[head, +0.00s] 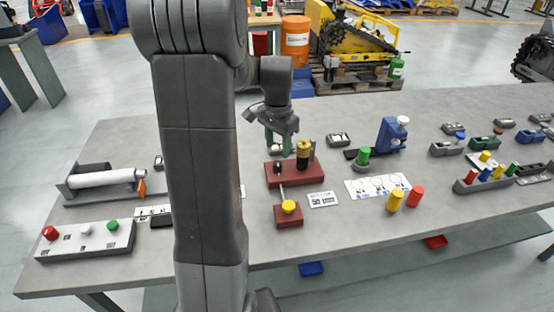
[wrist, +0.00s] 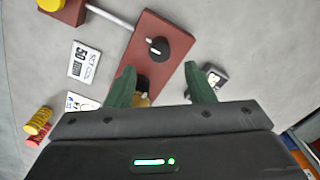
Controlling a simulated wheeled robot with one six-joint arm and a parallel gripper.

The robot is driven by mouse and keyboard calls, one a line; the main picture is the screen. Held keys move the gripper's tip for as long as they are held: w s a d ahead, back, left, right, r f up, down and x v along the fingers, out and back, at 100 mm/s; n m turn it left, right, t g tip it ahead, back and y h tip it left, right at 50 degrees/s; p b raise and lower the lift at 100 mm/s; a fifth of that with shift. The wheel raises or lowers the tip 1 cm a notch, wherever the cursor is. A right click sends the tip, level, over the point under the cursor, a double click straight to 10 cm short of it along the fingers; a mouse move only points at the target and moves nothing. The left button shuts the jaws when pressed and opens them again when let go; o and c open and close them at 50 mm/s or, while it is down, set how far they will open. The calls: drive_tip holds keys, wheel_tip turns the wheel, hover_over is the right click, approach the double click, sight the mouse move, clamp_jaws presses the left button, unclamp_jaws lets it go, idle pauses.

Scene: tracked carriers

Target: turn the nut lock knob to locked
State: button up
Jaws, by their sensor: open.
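The knob is round and black with a white pointer mark (wrist: 158,46), set on a dark red base (wrist: 150,28). In the head view the black knob (head: 277,168) sits at the left of the same base (head: 295,176). In the wrist view the pointer mark runs roughly left to right. My gripper (head: 279,142) hangs above the base, at its far side, with green fingers apart. In the wrist view my gripper (wrist: 159,72) is open and empty, its fingertips either side of and short of the knob, not touching it.
A brass cylinder (head: 304,150) stands on the base, close to my gripper; one finger partly hides it in the wrist view. A rod leads to a yellow-topped red block (head: 287,215). A white card (head: 322,199) lies beside it. A blue clamp-like fixture (head: 391,136) stands to the right.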

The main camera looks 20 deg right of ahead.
sight(278, 163)
wheel_tip(278, 163, down, 6)
drive_tip(key=shift+f, duration=0.15)
drive_tip(key=shift+c, duration=0.2)
drive_tip(key=c, duration=1)
